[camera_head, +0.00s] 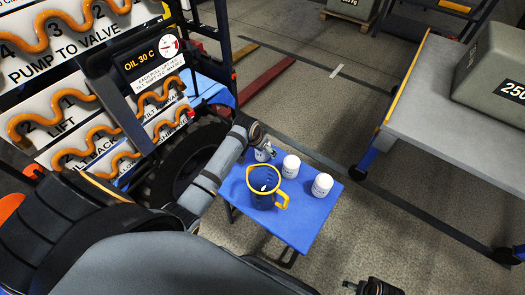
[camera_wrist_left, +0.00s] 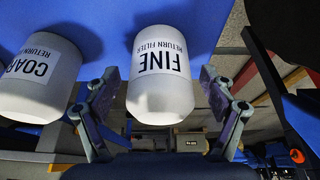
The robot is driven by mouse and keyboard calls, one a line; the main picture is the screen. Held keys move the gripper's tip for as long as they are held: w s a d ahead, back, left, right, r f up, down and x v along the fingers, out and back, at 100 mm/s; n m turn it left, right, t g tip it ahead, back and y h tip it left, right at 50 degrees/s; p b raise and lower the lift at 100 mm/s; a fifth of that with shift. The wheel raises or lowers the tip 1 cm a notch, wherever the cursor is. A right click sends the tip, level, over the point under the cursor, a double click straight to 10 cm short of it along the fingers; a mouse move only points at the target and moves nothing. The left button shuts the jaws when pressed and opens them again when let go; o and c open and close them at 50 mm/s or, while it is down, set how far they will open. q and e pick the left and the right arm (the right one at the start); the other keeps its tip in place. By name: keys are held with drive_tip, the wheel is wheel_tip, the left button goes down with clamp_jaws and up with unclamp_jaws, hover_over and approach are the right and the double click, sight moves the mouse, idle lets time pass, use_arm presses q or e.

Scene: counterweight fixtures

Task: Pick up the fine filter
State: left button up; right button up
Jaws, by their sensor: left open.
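The fine filter (camera_wrist_left: 160,85), a white canister with a "FINE RETURN FILTER" label, stands between the two fingers of my left gripper (camera_wrist_left: 160,103) in the left wrist view. The fingers are open, one on each side, with a visible gap at least on the right. In the head view my left gripper (camera_head: 266,145) is at the leftmost white canister (camera_head: 263,154) on the blue table (camera_head: 309,222) and partly hides it. My right gripper (camera_head: 368,287) is at the bottom edge of the head view, cut off and dark; its opening is unclear.
A coarse filter (camera_wrist_left: 35,85) stands close beside the fine one. Two other white canisters (camera_head: 290,166) (camera_head: 322,185) and a blue jug with yellow rim and handle (camera_head: 264,183) share the table. A hose panel (camera_head: 75,85) is at left; a grey bench (camera_head: 450,110) is at right.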

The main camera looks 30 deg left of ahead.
use_arm(q)
drive_tip(key=c, duration=1.5)
drive_tip(key=shift+o, duration=0.2)
drive_tip(key=shift+r, duration=0.55)
wheel_tip(320, 180, up, 9)
drive_tip(key=p, duration=0.3)
drive_tip(key=shift+f, duration=0.15)
use_arm(e)
drive_tip(key=s+d+f, duration=0.2)
drive_tip(key=s+f, duration=0.2)
drive_tip(key=f, duration=0.4)
drive_tip(key=shift+s+d, duration=0.25)
drive_tip(key=shift+r, duration=0.1)
